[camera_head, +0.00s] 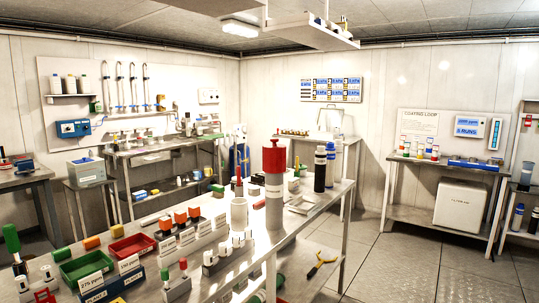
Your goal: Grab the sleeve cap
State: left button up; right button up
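A tall grey cylinder (274,208) stands upright near the right end of the long front bench. A red cap with a narrow knob (274,158) sits on top of it; it looks like the sleeve cap, but I cannot read a label confirming this. A shorter white cylinder (239,212) stands just left of it, with a thin red-topped item (239,182) rising at its top. Neither of my grippers shows in the head view, so nothing is seen touching the cap.
The long metal bench (318,212) also holds a green tray (86,264), a red tray (132,246), racks of small bottles and dark bottles (320,170). A yellow-handled tool (321,262) is below its right edge. The floor (400,262) at right is clear.

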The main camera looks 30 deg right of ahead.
aim_at(274, 155)
jog(key=i+l, duration=0.1)
jog(key=l, duration=0.3)
jog(key=i+l+u, duration=0.15)
jog(key=l, duration=0.2)
jog(key=i+l, duration=0.1)
jog(key=l, duration=0.3)
jog(key=i+l+u, duration=0.15)
jog(key=l, duration=0.25)
jog(key=i+l, duration=0.1)
jog(key=l, duration=0.45)
jog(key=i+l, duration=0.1)
jog(key=l, duration=0.4)
jog(key=i+l, duration=0.1)
jog(key=l, duration=0.45)
